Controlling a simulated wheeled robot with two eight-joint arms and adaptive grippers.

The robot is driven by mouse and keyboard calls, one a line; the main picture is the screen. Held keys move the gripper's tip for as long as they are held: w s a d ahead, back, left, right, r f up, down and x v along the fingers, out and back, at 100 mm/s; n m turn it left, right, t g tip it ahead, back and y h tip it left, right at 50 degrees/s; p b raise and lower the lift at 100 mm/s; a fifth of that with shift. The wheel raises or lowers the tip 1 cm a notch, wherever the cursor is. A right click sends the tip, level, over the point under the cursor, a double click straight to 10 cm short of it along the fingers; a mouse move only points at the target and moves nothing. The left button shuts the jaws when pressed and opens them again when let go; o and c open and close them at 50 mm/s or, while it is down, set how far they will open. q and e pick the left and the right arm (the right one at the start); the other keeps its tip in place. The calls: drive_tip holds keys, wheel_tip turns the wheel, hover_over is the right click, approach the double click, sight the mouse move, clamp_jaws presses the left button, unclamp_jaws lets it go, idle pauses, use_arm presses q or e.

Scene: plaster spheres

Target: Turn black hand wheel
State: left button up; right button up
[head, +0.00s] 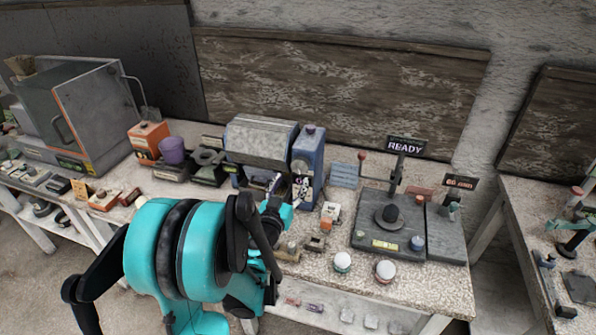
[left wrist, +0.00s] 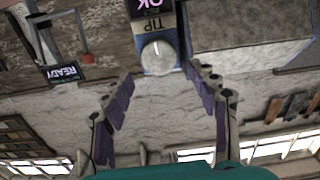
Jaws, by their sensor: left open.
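I cannot pick out a black hand wheel for certain. A black knob (head: 390,212) stands on a round grey disc on the dark grey plate unit at the right of the bench. My left gripper (head: 287,186) is open in front of the blue box (head: 309,150), its fingertips partly hidden by my arm. In the left wrist view the picture is upside down. There the open fingers of my left gripper (left wrist: 158,74) spread either side of a round grey knob (left wrist: 158,57) on the blue box, with nothing between them. My right gripper is not in view.
A READY sign (head: 404,146) and a red-tipped lever (head: 362,156) rise near the plate unit. A grey-topped machine (head: 261,142) stands left of the blue box. A second bench (head: 520,235) is at right.

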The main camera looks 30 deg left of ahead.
sight(299, 168)
use_arm(q)
drive_tip(key=b+x, duration=0.1)
drive_tip(key=x, duration=0.5)
drive_tip(key=shift+w, duration=0.45)
drive_tip(key=c, duration=0.9)
